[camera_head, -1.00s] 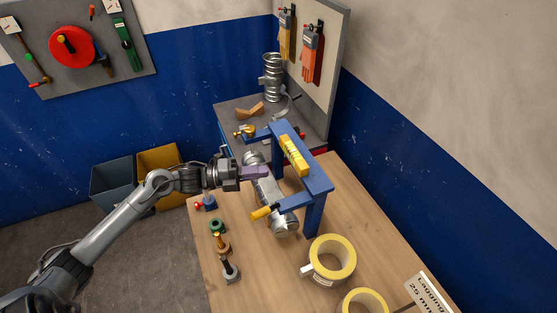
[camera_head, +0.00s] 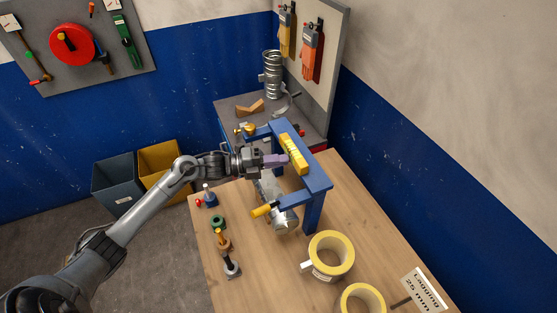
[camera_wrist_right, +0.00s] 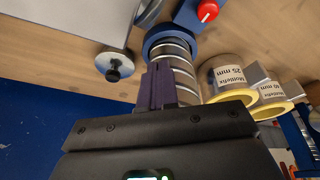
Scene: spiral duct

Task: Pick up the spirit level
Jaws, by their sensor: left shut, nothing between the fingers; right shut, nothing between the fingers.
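The yellow spirit level (camera_head: 299,160) lies along the top of the blue frame (camera_head: 318,182). My left gripper (camera_head: 286,160) comes in from the left with its purple fingers shut and empty. Its fingertips are at the level's left edge in the head view; I cannot tell whether they touch it or are above it. In the right wrist view, my right gripper (camera_wrist_right: 158,84) has its purple fingers shut and empty, in front of a ribbed metal duct (camera_wrist_right: 186,84). The right gripper does not show in the head view, and the level is not identifiable in the right wrist view.
A metal duct piece (camera_head: 284,219) lies under the frame, with a yellow-handled clamp (camera_head: 262,211) beside it. Yellow rolls (camera_head: 331,256) stand at the bench's front right. Small tools stand along the left edge. Bare wood (camera_head: 265,265) lies between them.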

